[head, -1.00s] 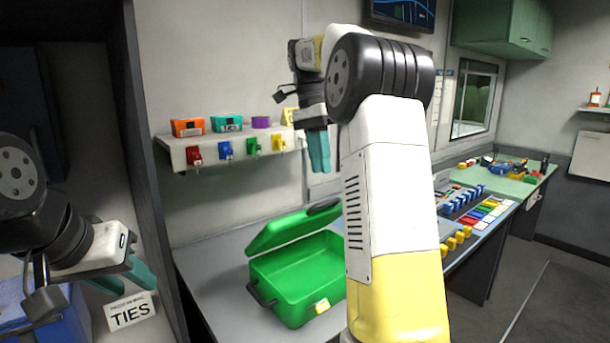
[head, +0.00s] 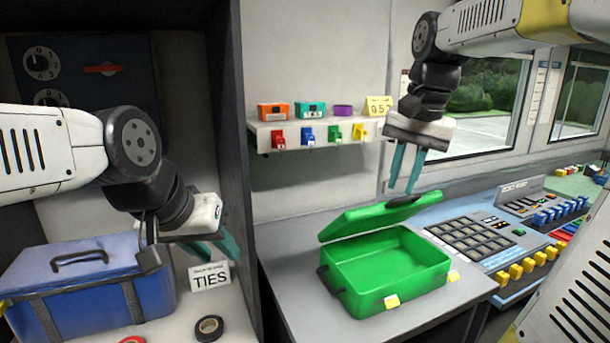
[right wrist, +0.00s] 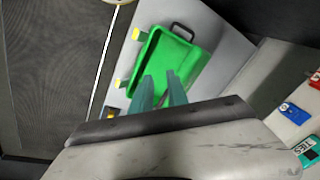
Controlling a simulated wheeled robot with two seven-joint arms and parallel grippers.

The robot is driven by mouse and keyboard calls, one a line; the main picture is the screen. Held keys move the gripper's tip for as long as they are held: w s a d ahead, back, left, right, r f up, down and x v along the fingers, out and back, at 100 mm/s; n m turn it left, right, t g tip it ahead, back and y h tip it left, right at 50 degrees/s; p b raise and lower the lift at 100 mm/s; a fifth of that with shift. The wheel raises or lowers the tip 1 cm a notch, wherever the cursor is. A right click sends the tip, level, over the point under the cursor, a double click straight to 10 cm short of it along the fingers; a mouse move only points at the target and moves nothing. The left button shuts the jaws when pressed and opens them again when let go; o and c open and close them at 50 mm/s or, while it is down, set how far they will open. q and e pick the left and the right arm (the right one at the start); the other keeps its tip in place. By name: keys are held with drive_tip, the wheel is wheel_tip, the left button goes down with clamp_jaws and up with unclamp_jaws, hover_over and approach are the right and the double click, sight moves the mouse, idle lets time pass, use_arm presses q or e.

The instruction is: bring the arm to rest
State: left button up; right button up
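My right gripper (head: 402,185) hangs above the back of the open green case, fingers pointing down and apart, with nothing between them. In the right wrist view its two teal fingers (right wrist: 160,92) show a gap, with the green case (right wrist: 180,62) beyond. My left gripper (head: 224,256) is at the left, in front of the dark cabinet's right wall and by the TIES card (head: 210,277). Its teal fingers are apart and look empty. The green case (head: 388,272) stands on the grey counter with its lid tilted up.
A blue case (head: 80,290) and a black tape roll (head: 208,329) are on the cabinet's shelf. A wall shelf (head: 318,129) holds small coloured boxes, with coloured tags along its front. A button console (head: 468,240) with yellow switches is right of the green case.

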drive_tip(key=s+a+f+n+t+y, duration=0.1)
drive_tip(key=s+a+f+n+t, duration=0.2)
drive_tip(key=s+f, duration=0.4)
drive_tip(key=s+a+n, duration=0.1)
drive_tip(key=s+n, duration=0.1)
drive_tip(key=s, duration=0.1)
drive_tip(key=shift+s+a+f+n+t, duration=0.2)
drive_tip(key=shift+a+f+n+t, duration=0.1)
drive_tip(key=shift+n+t, duration=0.1)
drive_tip(key=shift+s+f, duration=0.2)
drive_tip(key=shift+f, duration=0.15)
clamp_jaws()
